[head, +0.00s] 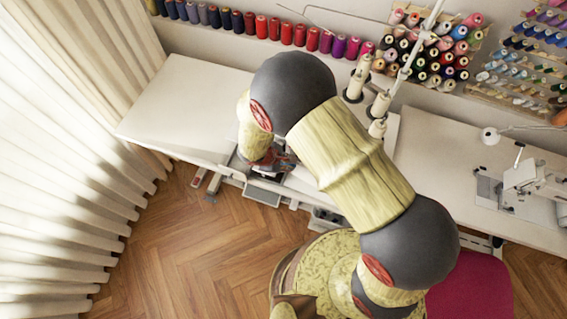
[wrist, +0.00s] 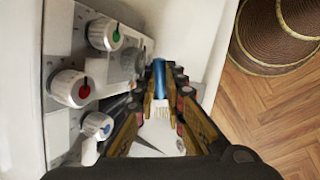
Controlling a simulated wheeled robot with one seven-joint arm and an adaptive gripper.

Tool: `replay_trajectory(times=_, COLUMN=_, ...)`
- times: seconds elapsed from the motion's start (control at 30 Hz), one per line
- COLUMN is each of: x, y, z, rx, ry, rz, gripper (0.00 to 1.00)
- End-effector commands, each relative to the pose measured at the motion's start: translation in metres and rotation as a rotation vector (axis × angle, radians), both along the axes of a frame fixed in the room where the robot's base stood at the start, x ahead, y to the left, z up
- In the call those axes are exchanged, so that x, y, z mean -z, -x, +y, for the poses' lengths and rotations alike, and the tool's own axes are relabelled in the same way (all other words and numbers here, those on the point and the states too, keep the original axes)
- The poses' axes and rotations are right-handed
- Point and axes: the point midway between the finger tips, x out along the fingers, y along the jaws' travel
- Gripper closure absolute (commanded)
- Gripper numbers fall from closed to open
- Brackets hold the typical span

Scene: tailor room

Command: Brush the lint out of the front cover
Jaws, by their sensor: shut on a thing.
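In the wrist view my gripper (wrist: 166,85) has its two fingers on either side of a small brush with a blue handle (wrist: 159,72) and pale bristles (wrist: 161,108). It is shut on the brush. The bristles are over a white surface (wrist: 160,135) between the fingers; I cannot tell whether they touch it. A white sewing machine (wrist: 60,60) with green, red and blue dials is close on the left. I cannot make out the front cover or any lint for sure. In the head view my gripper (head: 275,160) is low at the table's front edge, and my arm hides most of the machine.
The white table (head: 185,110) has free room on its left. Thread cones (head: 357,78) stand behind my arm. Another sewing machine (head: 535,178) stands on the right. Pale curtains (head: 50,160) hang at left. A brown round woven thing (wrist: 270,45) is at the wrist view's upper right.

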Motion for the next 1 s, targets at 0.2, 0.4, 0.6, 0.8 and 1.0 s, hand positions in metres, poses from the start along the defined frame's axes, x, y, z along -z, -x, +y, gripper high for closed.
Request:
replay_trajectory(times=0.2, x=0.0, y=0.004, z=-0.01, rx=-0.001, ry=0.002, rz=0.002, gripper=1.0)
replay_trajectory(times=0.4, x=0.0, y=0.006, z=-0.016, rx=-0.001, ry=0.0, rz=0.0, gripper=1.0)
replay_trajectory(times=0.6, x=0.0, y=0.003, z=-0.007, rx=-0.001, ry=0.001, rz=0.001, gripper=1.0)
replay_trajectory(times=0.8, x=0.0, y=-0.001, z=0.002, rx=0.0, ry=0.0, rz=0.0, gripper=1.0)
replay_trajectory(times=1.0, x=-0.001, y=0.002, z=0.009, rx=-0.003, ry=0.001, rz=0.001, gripper=1.0)
